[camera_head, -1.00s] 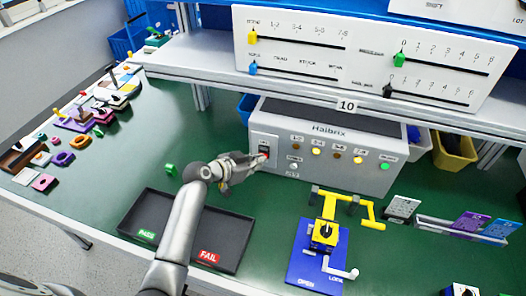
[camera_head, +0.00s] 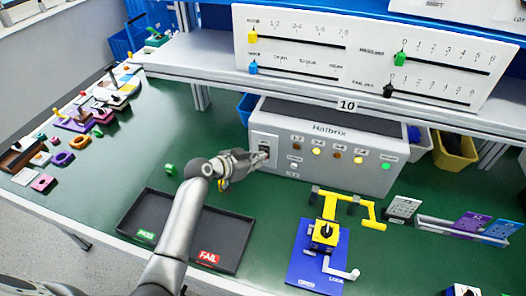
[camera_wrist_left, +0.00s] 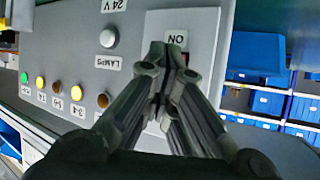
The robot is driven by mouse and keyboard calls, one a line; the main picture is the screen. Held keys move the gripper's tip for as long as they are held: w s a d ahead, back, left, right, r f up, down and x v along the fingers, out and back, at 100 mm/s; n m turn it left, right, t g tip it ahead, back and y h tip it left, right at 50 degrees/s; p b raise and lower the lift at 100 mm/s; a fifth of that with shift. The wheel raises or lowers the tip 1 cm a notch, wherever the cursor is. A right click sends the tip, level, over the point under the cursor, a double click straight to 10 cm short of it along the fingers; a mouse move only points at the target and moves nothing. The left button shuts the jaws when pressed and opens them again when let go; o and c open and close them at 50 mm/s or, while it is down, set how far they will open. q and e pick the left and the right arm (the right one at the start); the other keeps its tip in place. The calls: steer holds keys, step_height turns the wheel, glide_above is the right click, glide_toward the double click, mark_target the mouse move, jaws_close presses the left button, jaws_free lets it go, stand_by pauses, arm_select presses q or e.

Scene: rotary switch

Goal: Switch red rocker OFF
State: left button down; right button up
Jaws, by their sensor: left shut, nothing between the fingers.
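The rocker switch (camera_head: 264,148) sits on a white plate at the left end of the grey Halbrix box's front. It looks dark in the head view, with little red showing. My left gripper (camera_head: 264,158) is shut and empty, its fingertips at the lower part of the rocker. In the left wrist view the closed fingertips (camera_wrist_left: 167,56) are in front of the white switch plate (camera_wrist_left: 192,22), just below its ON label. They hide most of the rocker there, so its tilt and any contact cannot be told. My right gripper is not in view.
Right of the switch, the box (camera_head: 335,170) has lamps, some amber and one green lit. A black tray (camera_head: 180,207) lies below my left arm. A blue board with a yellow valve (camera_head: 323,236) stands in front of the box. A shelf with a slider panel (camera_head: 370,50) is above.

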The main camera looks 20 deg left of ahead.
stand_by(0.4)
arm_select(q)
steer(key=shift+s+f, duration=0.15)
steer(key=shift+s, duration=0.6)
steer(key=shift+p, duration=0.3)
steer(key=s, duration=0.3)
steer(key=s+p, duration=0.1)
steer(key=s, duration=0.1)
steer(key=shift+a+f, duration=0.1)
steer(key=shift+f, duration=0.25)
